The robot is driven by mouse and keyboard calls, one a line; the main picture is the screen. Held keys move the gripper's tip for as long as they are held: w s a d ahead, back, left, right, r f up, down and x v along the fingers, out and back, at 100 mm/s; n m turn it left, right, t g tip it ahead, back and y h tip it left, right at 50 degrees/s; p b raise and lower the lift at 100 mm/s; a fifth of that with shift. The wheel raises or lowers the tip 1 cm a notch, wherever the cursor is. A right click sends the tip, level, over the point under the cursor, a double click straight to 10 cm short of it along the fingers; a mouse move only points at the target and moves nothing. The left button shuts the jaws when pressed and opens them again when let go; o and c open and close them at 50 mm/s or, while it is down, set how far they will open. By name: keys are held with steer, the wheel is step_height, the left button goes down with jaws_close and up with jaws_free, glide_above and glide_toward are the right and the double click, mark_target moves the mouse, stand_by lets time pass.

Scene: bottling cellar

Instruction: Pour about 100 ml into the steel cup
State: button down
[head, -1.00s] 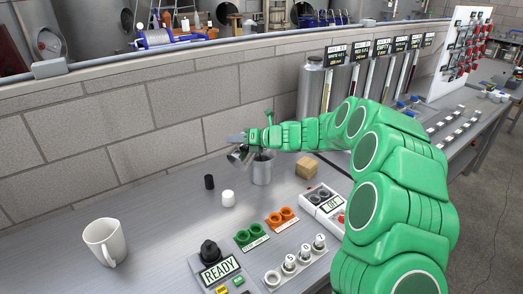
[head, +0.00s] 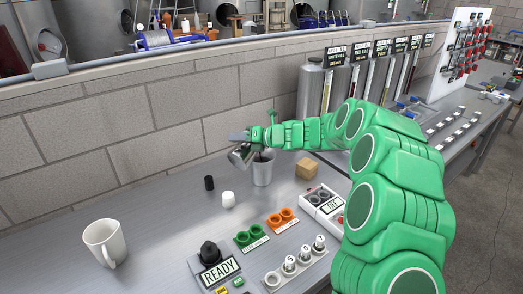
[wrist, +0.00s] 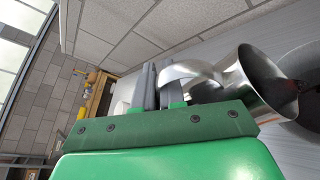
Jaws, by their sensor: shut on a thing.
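My gripper (head: 249,136) is shut on the handle of a small steel jug (head: 242,157), which it holds tilted with its mouth over the steel cup (head: 262,173). In the wrist view, the fingers (wrist: 160,88) grip the jug's handle, and the jug (wrist: 262,85) leans right. A dark streak shows at the cup's mouth in the head view. The cup (wrist: 306,62) is partly cut off at the right of the wrist view. The level inside the cup cannot be seen.
A black cylinder (head: 209,183) and a white one (head: 228,199) stand left of the cup. A wooden block (head: 307,169) is to its right. A white mug (head: 104,242) stands front left. A READY panel (head: 218,273) and coloured buttons are in front. The brick wall (head: 130,125) is behind.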

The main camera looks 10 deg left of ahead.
mark_target(232, 152)
steer(key=shift+w+d+f+m+b, duration=0.1)
steer(key=shift+w+d+m+b, duration=0.15)
steer(key=shift+w, duration=0.2)
steer(key=shift+w+d+m+b, duration=0.15)
steer(key=shift+w+d, duration=0.05)
steer(key=shift+w, duration=0.2)
stand_by(0.3)
steer(key=shift+s+a+f+n, duration=0.2)
steer(key=shift+s+a+n, duration=0.25)
steer(key=shift+s, duration=0.35)
steer(key=shift+s+a+f+n, duration=0.15)
steer(key=shift+s+a+n, duration=0.25)
steer(key=shift+s, duration=0.35)
steer(key=shift+s+a+f+n+t+h, duration=0.1)
steer(key=shift+s+f+n+t+h, duration=0.2)
steer(key=shift+f+n, duration=0.25)
steer(key=shift+s+a+f+n+t+h, duration=0.1)
steer(key=shift+s+f+n+t+h, duration=0.1)
steer(key=shift+s+f+n+h, duration=0.25)
steer(key=shift+w+f, duration=0.1)
steer(key=shift+w, duration=0.1)
steer(key=shift+s+a+n, duration=0.1)
steer(key=shift+s+n, duration=0.1)
steer(key=shift+n, duration=0.15)
